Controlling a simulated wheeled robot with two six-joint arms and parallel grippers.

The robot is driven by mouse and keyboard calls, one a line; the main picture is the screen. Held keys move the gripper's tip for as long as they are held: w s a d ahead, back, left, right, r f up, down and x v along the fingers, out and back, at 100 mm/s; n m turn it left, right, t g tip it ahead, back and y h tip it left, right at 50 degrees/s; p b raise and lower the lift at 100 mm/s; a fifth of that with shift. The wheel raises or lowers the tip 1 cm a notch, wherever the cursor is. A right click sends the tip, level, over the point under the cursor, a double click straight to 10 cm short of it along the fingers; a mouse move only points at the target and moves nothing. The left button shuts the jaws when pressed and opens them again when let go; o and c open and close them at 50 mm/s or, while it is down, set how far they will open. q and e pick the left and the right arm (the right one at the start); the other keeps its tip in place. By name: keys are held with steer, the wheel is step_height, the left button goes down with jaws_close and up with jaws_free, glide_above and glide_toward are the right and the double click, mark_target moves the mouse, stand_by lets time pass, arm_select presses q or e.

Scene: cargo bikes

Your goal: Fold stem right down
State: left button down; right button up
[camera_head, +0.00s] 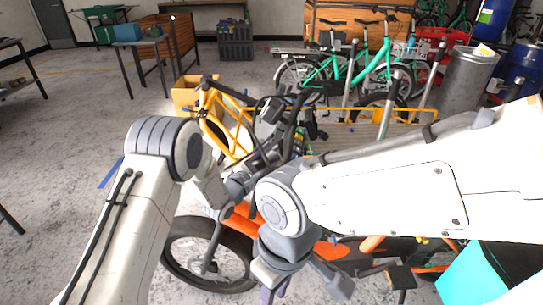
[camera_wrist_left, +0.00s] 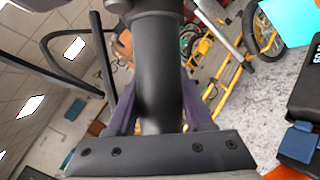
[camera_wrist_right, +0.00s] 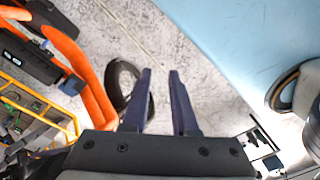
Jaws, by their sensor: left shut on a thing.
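The stem (camera_wrist_left: 158,70) is a thick black tube that fills the middle of the left wrist view. My left gripper (camera_wrist_left: 152,108) is shut on it, with one purple finger on each side. In the head view my left wrist reaches toward the black handlebar area of an orange cargo bike (camera_head: 242,224), and my right arm partly hides that spot. My right gripper (camera_wrist_right: 160,72) is open and empty, its fingers apart above the floor. The bike's orange frame (camera_wrist_right: 85,65) and a black wheel (camera_wrist_right: 128,85) lie beyond it in the right wrist view.
A yellow-framed cargo bike (camera_head: 232,125) stands just behind the orange one. Green bikes (camera_head: 365,65), a metal drum (camera_head: 467,80) and blue barrels (camera_head: 523,65) are farther back. A teal box (camera_head: 480,275) is at the lower right. The floor at left is mostly clear.

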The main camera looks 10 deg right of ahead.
arm_select(q)
steer(key=shift+c, duration=1.8)
jaws_free()
steer(key=shift+w+a+r, duration=0.25)
steer(key=shift+r, duration=0.2)
steer(key=shift+o, duration=0.3)
steer(key=shift+d+f, duration=0.1)
steer(key=shift+f, duration=0.05)
steer(key=shift+s, duration=0.1)
steer(key=shift+s+a+f, duration=0.15)
steer(key=shift+s+a, duration=0.1)
steer(key=shift+a, duration=0.05)
steer(key=v, duration=0.8)
steer(key=shift+s+a+f, duration=0.1)
steer(key=shift+s+a, duration=0.1)
steer(key=shift+s, duration=0.05)
steer(key=shift+s+a, duration=0.25)
steer(key=shift+s, duration=0.25)
steer(key=shift+f, duration=0.1)
steer(key=shift+d, duration=0.1)
